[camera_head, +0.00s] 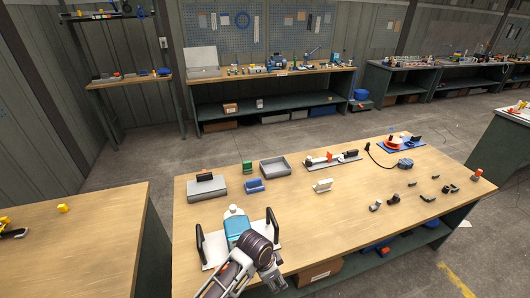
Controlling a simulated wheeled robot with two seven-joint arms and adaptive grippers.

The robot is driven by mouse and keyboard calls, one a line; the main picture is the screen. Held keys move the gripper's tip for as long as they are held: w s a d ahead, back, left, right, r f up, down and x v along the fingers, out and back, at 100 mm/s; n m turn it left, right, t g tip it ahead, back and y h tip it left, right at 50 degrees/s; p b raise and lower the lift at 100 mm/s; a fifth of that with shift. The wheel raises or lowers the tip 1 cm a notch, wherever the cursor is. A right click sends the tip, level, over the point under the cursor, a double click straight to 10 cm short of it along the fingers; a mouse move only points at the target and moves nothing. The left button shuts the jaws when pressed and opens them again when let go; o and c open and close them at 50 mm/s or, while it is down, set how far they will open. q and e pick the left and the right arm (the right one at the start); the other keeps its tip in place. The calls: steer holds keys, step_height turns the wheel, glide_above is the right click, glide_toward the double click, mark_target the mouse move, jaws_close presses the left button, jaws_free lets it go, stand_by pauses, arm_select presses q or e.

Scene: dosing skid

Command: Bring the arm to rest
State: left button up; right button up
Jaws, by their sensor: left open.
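My left arm comes in from the bottom of the head view, over the near left part of the wooden worktable (330,215). My left gripper (273,282) hangs low at the table's front edge, open. I see nothing held in it, though its fingertips are small and partly hidden. My arm's dark wrist joint covers part of a white plate with two black handles (213,248) and a blue bottle-like item with a white top (236,224). My right gripper is not in view.
A grey box with a black handle (207,188), a blue holder (255,186), a grey tray (275,168) and a white block (322,185) stand behind. Several small dark parts (428,198) lie at right. Another table (80,240) stands left. The table's front middle is clear.

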arm_select(q)
steer(key=shift+s+a+r+n+t+y, duration=0.45)
steer(key=shift+s+a+r+n, duration=1)
steer(key=shift+a, duration=2.75)
steer(key=shift+s+a+r+n+t+y, duration=0.6)
steer(key=shift+s+a+n, duration=1.55)
steer(key=shift+a, duration=2.1)
steer(key=shift+s+a+r+n+t+y, duration=0.25)
steer(key=shift+s+a+r+n, duration=1.5)
steer(key=shift+a, duration=2.45)
step_height(320, 180, down, 36)
steer(key=s+g+b, duration=0.2)
steer(key=s+a+f+b, duration=0.1)
steer(key=s+a+f, duration=0.1)
steer(key=s+f, duration=0.9)
steer(key=s+a+f+b, duration=0.1)
steer(key=s+a+f, duration=0.1)
steer(key=s+f, duration=0.9)
steer(key=shift+g, duration=0.4)
steer(key=shift+s, duration=0.1)
